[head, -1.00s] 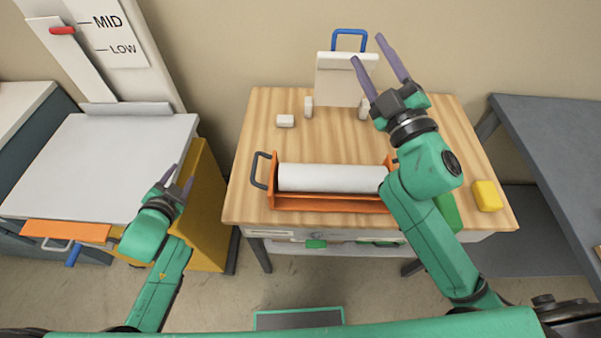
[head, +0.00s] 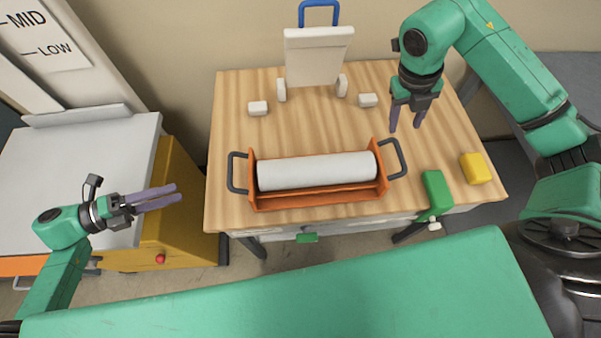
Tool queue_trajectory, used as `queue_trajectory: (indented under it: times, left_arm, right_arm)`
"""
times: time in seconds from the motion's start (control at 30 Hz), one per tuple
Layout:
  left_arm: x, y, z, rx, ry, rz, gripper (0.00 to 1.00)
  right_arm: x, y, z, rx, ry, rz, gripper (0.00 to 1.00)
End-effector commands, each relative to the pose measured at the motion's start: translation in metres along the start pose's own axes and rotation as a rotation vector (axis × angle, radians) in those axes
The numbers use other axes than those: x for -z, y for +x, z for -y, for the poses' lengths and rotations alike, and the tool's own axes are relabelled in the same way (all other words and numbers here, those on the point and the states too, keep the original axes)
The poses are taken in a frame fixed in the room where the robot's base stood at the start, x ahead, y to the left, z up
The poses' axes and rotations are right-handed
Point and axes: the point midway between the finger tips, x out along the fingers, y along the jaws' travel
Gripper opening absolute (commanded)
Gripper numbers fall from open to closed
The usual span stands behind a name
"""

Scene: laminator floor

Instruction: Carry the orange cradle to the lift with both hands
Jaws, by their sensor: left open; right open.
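The orange cradle (head: 320,198) sits on the wooden table, with a white roll (head: 316,170) lying in it. It has a dark handle at each end, the left handle (head: 231,174) and the right handle (head: 403,160). My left gripper (head: 178,193) is open and empty, left of the cradle's left handle and over the lift's side. My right gripper (head: 405,127) is open and empty, pointing down above and behind the right handle, apart from it. The lift (head: 75,160) has a grey platform and a yellow body at the left.
The wooden table (head: 230,110) also bears a white stand (head: 316,60) with a blue handle, small white blocks (head: 258,108), a green block (head: 436,190) and a yellow block (head: 475,168). A red button (head: 160,259) is on the lift's yellow side. A gap separates lift and table.

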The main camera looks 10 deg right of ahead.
Motion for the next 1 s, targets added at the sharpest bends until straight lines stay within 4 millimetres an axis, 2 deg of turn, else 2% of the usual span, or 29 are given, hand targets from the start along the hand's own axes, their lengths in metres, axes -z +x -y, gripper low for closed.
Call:
queue_trajectory:
  times: [0.17, 0.7, 0.83, 1.0]
  left_arm:
    - [0.0, 0.021, 0.0, 0.004, 0.001, -0.001, 0.52]
    - [-0.001, 0.126, 0.002, 0.005, 0.001, 0.001, 0.52]
    - [0.0, 0.14, 0.001, 0.003, 0.0, 0.001, 0.52]
    - [-0.001, 0.145, 0.001, 0.003, 0.0, 0.001, 0.52]
  right_arm:
    - [0.001, 0.021, 0.0, 0.001, -0.001, -0.006, 0.52]
    - [0.001, 0.126, -0.002, -0.003, -0.002, -0.003, 0.52]
    - [0.001, 0.14, -0.001, -0.002, -0.003, -0.002, 0.52]
    - [0.001, 0.145, -0.001, -0.002, -0.004, -0.001, 0.52]
